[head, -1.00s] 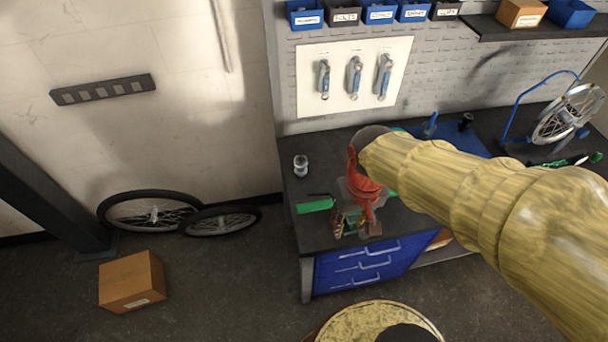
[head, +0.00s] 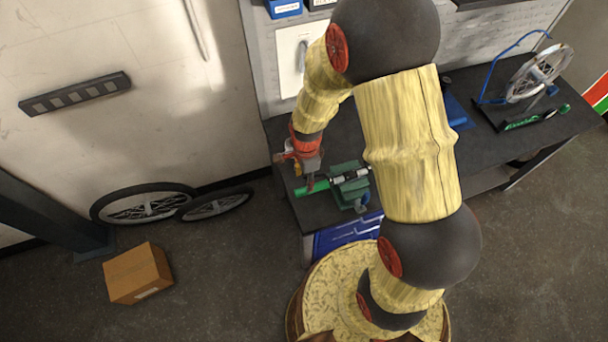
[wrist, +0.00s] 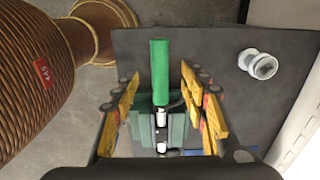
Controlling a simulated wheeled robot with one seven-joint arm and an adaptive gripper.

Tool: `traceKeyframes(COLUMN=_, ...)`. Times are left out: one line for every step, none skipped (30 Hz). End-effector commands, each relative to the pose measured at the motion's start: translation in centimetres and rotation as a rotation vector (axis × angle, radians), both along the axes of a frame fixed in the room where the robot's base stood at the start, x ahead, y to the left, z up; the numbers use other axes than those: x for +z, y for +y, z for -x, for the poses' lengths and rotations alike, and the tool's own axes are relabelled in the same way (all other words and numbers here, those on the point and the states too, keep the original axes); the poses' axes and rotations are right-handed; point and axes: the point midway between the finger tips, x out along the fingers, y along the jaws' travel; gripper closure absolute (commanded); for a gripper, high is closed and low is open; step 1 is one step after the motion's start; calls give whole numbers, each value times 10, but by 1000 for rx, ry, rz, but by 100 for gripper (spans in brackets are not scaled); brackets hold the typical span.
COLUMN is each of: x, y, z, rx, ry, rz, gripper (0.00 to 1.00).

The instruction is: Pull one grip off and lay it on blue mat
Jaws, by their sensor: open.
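A green grip (head: 311,188) sits on the end of a bar clamped in a green vise (head: 352,190) on the dark workbench. In the wrist view the grip (wrist: 160,70) points away from the vise (wrist: 178,130), with silver bar parts beside it. My gripper (head: 313,182) is over the grip. In the wrist view its yellow fingers (wrist: 159,77) are open, one on each side of the grip, with gaps to both. The blue mat (head: 456,112) lies farther right on the bench, mostly hidden behind my arm.
A small silver cylinder (wrist: 258,63) stands on the bench near the grip. A cardboard box (head: 138,273) and loose wheels (head: 145,203) are on the floor at left.

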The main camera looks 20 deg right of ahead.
Motion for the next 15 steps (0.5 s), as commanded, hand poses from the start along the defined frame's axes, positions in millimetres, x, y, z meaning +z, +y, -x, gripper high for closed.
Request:
traceKeyframes(x=-1, y=0, z=0, rx=-16, ry=1, rz=0, gripper=56)
traceKeyframes(x=-3, y=0, z=0, rx=-21, ry=1, rz=0, gripper=56)
traceKeyframes(x=-5, y=0, z=1, rx=-24, ry=3, rz=0, gripper=56)
traceKeyframes(x=-8, y=0, z=1, rx=-24, ry=4, rz=0, gripper=56)
traceKeyframes(x=-11, y=0, z=1, rx=-24, ry=5, rz=0, gripper=56)
traceKeyframes(x=-16, y=0, z=1, rx=-24, ry=5, rz=0, gripper=56)
traceKeyframes(x=-20, y=0, z=1, rx=-23, ry=4, rz=0, gripper=56)
traceKeyframes(x=-24, y=0, z=1, rx=-23, ry=5, rz=0, gripper=56)
traceKeyframes(x=-30, y=0, z=1, rx=-23, ry=5, rz=0, gripper=56)
traceKeyframes(x=-35, y=0, z=1, rx=-23, ry=4, rz=0, gripper=56)
traceKeyframes(x=-40, y=0, z=1, rx=-23, ry=6, rz=0, gripper=56)
traceKeyframes(x=-46, y=0, z=1, rx=-22, ry=5, rz=0, gripper=56)
traceKeyframes(x=-50, y=0, z=2, rx=-22, ry=5, rz=0, gripper=56)
traceKeyframes(x=-54, y=0, z=2, rx=-22, ry=6, rz=0, gripper=56)
traceKeyframes(x=-59, y=0, z=1, rx=-22, ry=4, rz=0, gripper=56)
